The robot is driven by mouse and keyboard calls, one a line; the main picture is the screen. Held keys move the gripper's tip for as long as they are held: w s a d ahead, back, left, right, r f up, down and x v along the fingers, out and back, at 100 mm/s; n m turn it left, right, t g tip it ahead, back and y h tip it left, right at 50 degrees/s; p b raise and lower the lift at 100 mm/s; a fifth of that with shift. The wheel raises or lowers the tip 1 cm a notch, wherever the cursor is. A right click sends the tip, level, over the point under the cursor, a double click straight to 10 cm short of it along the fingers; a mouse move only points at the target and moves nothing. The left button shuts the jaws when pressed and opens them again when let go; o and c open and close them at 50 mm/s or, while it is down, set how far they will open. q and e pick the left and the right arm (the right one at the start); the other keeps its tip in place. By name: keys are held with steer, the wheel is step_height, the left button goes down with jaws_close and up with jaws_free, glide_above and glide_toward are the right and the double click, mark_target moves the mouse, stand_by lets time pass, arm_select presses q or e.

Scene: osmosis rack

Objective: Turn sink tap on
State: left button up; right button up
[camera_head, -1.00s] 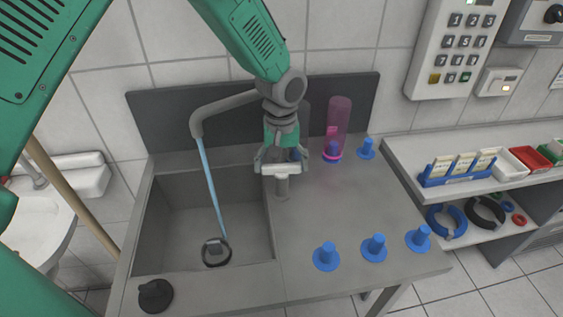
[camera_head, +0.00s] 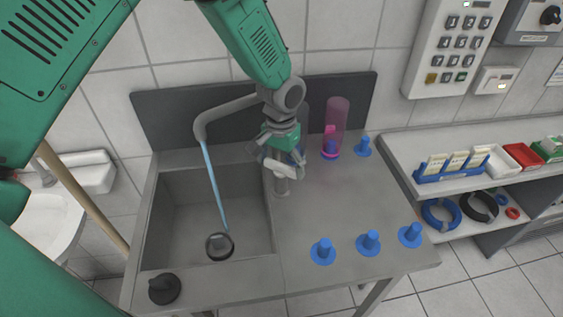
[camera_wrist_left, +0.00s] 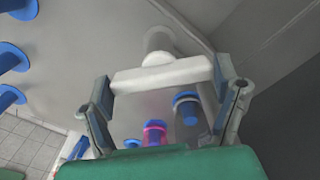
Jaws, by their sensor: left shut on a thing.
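The tap's pale bar handle (camera_head: 288,174) stands on a short post on the counter right of the sink (camera_head: 165,225). My left gripper (camera_head: 280,163) is shut on this handle from above. In the left wrist view the handle (camera_wrist_left: 150,76) spans between the two fingers of my left gripper (camera_wrist_left: 163,74). The grey spout (camera_head: 222,108) reaches left over the basin. A blue water stream (camera_head: 213,185) runs from it down to the dark round drain (camera_head: 219,246). My wrist hides part of the tap. My right gripper is not in view.
A pink transparent cylinder (camera_head: 337,115) stands behind right of the handle. Several blue pegs (camera_head: 369,243) stand on the counter. A black knob (camera_head: 164,287) is at the front left. A shelf (camera_head: 400,160) with trays is at the right.

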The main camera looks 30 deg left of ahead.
mark_target(281, 164)
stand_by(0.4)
arm_select(q)
steer(key=o, duration=1.1)
steer(key=shift+w, duration=0.1)
step_height(281, 164, up, 12)
steer(key=shift+f, duration=0.2)
